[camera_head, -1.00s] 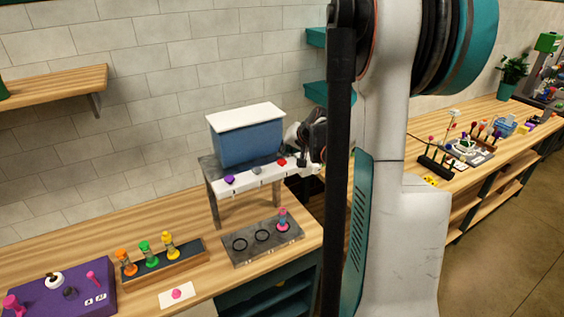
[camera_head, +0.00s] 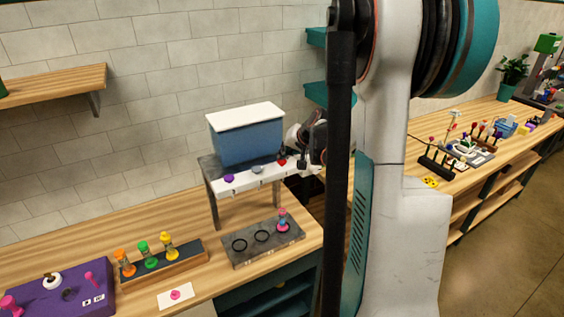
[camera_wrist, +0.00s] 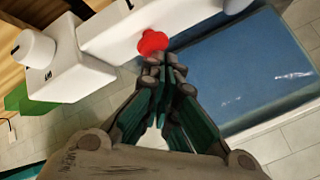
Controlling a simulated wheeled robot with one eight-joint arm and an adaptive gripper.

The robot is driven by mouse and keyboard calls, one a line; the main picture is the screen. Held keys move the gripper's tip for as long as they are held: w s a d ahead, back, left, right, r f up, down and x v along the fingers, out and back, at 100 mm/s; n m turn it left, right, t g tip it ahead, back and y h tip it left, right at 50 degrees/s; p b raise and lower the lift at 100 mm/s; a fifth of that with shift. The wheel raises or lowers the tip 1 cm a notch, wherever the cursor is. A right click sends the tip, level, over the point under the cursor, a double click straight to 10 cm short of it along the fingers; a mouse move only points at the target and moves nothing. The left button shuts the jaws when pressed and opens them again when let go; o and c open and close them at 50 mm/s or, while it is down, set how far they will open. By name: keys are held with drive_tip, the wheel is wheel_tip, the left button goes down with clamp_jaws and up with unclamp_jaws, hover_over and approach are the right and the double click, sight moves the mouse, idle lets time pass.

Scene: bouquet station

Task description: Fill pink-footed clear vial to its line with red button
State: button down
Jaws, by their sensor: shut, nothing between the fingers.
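The red button (camera_head: 282,162) is at the right end of the dispenser's white front bar. In the wrist view the red button (camera_wrist: 152,42) is right at the tips of my gripper (camera_wrist: 163,62), whose fingers are closed together; whether they touch it I cannot tell. My gripper also shows in the head view (camera_head: 291,158), close to the button. The pink-footed vial (camera_head: 283,221) stands upright on the rightmost ring of the grey base plate, below the red button. It looks pink at the foot with blue and red above; its line and fill level are too small to tell.
The dispenser has a blue tank (camera_head: 247,138), a purple button (camera_head: 229,178) and a grey button (camera_head: 257,169). The grey base plate (camera_head: 240,258) has two empty rings. A purple board (camera_head: 60,292) and a white card (camera_head: 178,296) lie left.

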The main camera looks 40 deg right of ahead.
sight(284, 161)
drive_tip(key=shift+f+b, duration=0.45)
drive_tip(key=shift+f, duration=0.05)
idle(0.4)
drive_tip(key=shift+r, duration=0.1)
drive_tip(key=shift+r+p, duration=0.55)
drive_tip(key=shift+r, duration=0.4)
drive_tip(key=shift+r+p, duration=1.5)
drive_tip(key=shift+r, duration=1)
idle(0.5)
drive_tip(key=r+m+p, duration=0.1)
drive_tip(key=m, duration=0.4)
drive_tip(key=a+r+m+p, duration=0.1)
drive_tip(key=m, duration=0.5)
drive_tip(key=a+r+m+p, duration=0.1)
drive_tip(key=m, duration=0.4)
drive_tip(key=shift+r+m+y+p, duration=0.35)
drive_tip(key=shift+m+y, duration=0.05)
